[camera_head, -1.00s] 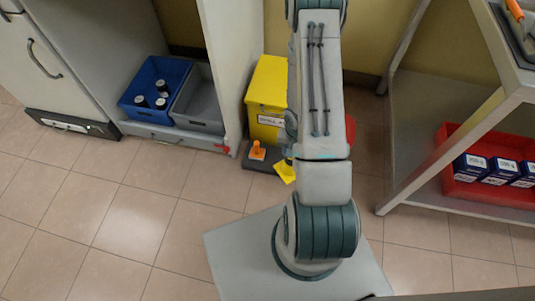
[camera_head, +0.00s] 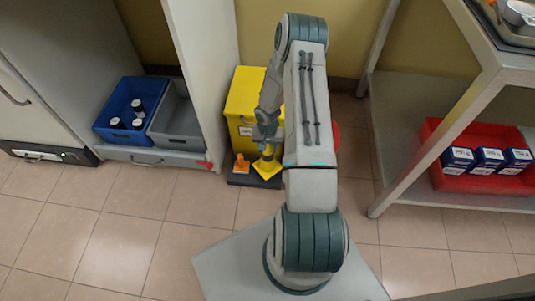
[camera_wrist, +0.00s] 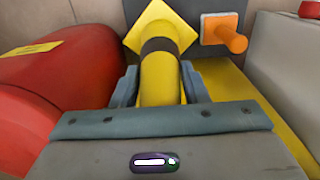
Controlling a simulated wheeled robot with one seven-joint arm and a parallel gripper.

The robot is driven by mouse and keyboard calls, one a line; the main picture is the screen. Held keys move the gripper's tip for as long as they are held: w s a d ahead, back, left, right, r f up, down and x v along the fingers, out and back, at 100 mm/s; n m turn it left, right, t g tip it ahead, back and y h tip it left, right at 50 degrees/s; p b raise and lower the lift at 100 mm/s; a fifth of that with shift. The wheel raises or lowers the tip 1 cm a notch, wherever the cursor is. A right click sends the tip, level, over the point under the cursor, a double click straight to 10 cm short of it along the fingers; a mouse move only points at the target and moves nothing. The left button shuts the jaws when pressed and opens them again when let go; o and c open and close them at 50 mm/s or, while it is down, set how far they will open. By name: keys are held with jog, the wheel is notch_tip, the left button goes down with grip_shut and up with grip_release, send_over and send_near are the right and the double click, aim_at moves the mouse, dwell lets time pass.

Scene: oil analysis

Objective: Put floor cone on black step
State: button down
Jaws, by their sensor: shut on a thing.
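The floor cone (camera_head: 267,166) is yellow with a black band, which shows in the wrist view (camera_wrist: 160,70). My gripper (camera_head: 266,142) is shut on the cone's narrow end, and the square base points away from the gripper. In the head view the base overlaps the right part of the black step (camera_head: 240,182). I cannot tell whether it touches the step. The black step is a low dark slab on the floor in front of the yellow bin.
The yellow bin (camera_head: 245,100) is just behind. A red rounded object (camera_wrist: 60,85) is close on the left in the wrist view. A shelf (camera_head: 460,200) stands at right.

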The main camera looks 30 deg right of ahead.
aim_at(268, 166)
jog(key=shift+f+b, duration=0.85)
jog(key=shift+f, duration=1.15)
jog(key=c, duration=0.8)
grip_release()
jog(key=shift+c, duration=0.2)
